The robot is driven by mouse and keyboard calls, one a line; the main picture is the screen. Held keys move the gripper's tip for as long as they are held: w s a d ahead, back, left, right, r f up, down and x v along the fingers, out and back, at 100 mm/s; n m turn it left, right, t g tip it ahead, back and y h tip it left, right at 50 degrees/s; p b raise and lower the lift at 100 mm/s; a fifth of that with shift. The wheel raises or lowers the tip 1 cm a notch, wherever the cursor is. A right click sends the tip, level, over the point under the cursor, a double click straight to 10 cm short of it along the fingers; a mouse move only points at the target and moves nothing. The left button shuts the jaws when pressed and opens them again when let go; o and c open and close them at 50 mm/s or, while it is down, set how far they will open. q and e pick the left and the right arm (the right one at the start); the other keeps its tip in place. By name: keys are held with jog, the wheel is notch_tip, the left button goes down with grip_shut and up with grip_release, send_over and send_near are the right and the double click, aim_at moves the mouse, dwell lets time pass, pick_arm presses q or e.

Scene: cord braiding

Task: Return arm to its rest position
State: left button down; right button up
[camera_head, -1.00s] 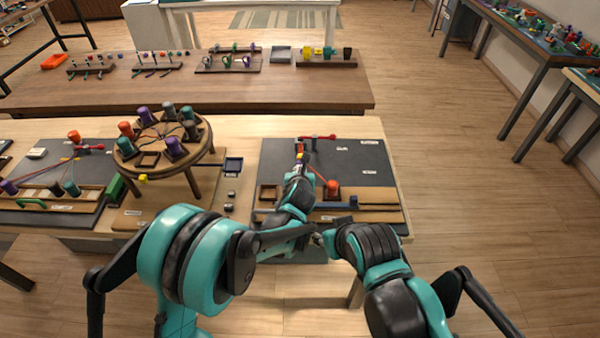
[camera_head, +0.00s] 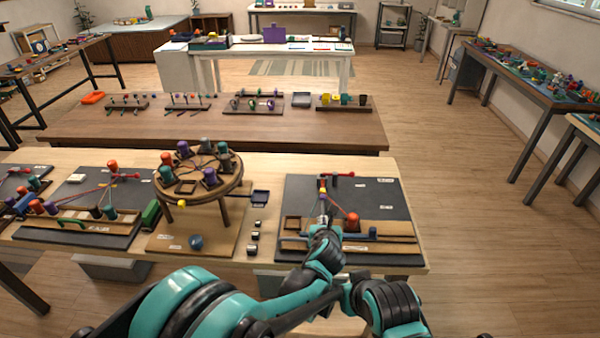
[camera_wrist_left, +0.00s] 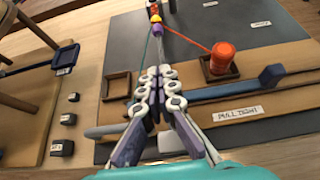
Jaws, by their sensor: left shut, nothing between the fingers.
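My left gripper (camera_head: 322,222) is over the near part of the dark right-hand braiding board (camera_head: 372,204). It also shows in the left wrist view (camera_wrist_left: 158,76), its fingers shut with nothing between them. Just beyond the fingertips, colored beads (camera_wrist_left: 155,22) sit on the cords, apart from the fingers in the wrist view. An orange-red spool (camera_wrist_left: 221,58) stands in a wooden holder on the board, with a red cord running to the beads. My right arm (camera_head: 385,305) shows at lower right; its gripper is hidden.
A round wooden stand (camera_head: 205,190) with several colored spools stands left of the board. A small blue tray (camera_wrist_left: 66,56) and dark cubes (camera_wrist_left: 63,148) lie between them. A blue-ended bar (camera_wrist_left: 271,76) crosses the board's wooden strip. A second table (camera_head: 215,130) stands behind.

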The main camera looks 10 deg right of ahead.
pick_arm(q)
jog(key=s+a+r+n+g+y, duration=0.1)
jog(key=s+a+r+n, duration=0.15)
jog(key=a+n, duration=0.45)
jog(key=s+a+r+n+y, duration=0.1)
jog(key=a+r+n, duration=0.25)
jog(key=a, duration=0.45)
jog(key=s+a+r+n+g+y, duration=0.1)
jog(key=s+a+r+n, duration=0.1)
jog(key=a+n, duration=0.55)
jog(key=s+a+f+n+g, duration=0.1)
jog(key=s+a+n, duration=0.6)
jog(key=s+n, duration=0.2)
jog(key=s+a+f+n+g, duration=0.1)
jog(key=s+a+n, duration=0.6)
jog(key=s+n, duration=0.3)
jog(key=shift+s+a+n+g, duration=0.3)
jog(key=shift+a+n, duration=0.1)
jog(key=shift+n, duration=0.5)
jog(key=shift+f, duration=0.1)
